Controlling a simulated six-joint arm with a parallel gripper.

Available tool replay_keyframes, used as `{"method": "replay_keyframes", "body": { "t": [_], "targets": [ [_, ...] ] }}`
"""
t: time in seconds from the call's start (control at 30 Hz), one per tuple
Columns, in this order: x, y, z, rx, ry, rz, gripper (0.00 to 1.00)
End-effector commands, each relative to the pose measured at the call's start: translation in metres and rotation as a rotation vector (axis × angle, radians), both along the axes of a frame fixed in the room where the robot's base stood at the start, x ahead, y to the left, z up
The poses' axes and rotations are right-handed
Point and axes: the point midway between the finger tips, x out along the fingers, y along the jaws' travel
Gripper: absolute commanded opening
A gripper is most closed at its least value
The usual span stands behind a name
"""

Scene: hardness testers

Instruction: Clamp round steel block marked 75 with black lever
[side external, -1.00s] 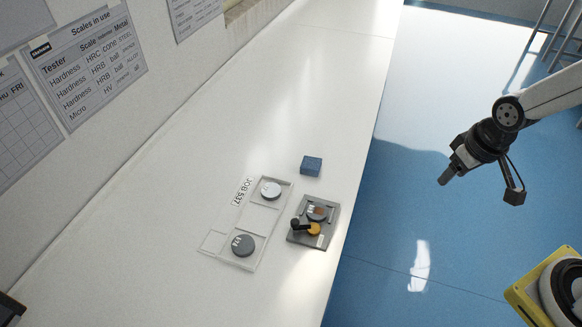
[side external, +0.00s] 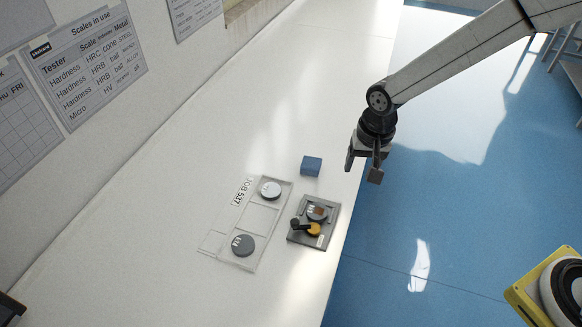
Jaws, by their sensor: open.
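A clear tray (side external: 262,219) marked JOB 537 lies on the white bench. A light round block (side external: 271,190) sits in its far compartment and a darker grey round block (side external: 243,245) in its near one. To the right is a grey clamp fixture (side external: 298,237) with a round block (side external: 317,212) on it, under a brownish pad. Its black lever (side external: 297,224) has a yellow-orange hub (side external: 314,229). The block markings are too small to read surely. My gripper (side external: 363,172) is open and empty, above and to the right of the fixture, fingers pointing down.
A blue block (side external: 311,166) sits on the bench behind the fixture, left of my gripper. The bench's right edge runs close beside the fixture, with blue floor beyond. The bench behind the tray is clear.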

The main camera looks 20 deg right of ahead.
Motion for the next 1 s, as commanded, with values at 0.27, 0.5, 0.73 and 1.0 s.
{"method": "replay_keyframes", "body": {
  "t": [0.27, 0.5, 0.73, 1.0],
  "targets": [
    [0.027, 0.075, -0.039, 0.002, 0.063, -0.198, 0.67],
    [0.032, 0.123, -0.067, -0.008, 0.096, -0.337, 0.67],
    [0.033, 0.137, -0.075, -0.011, 0.103, -0.384, 0.67],
    [0.033, 0.137, -0.079, -0.012, 0.104, -0.384, 0.67]
  ]
}}
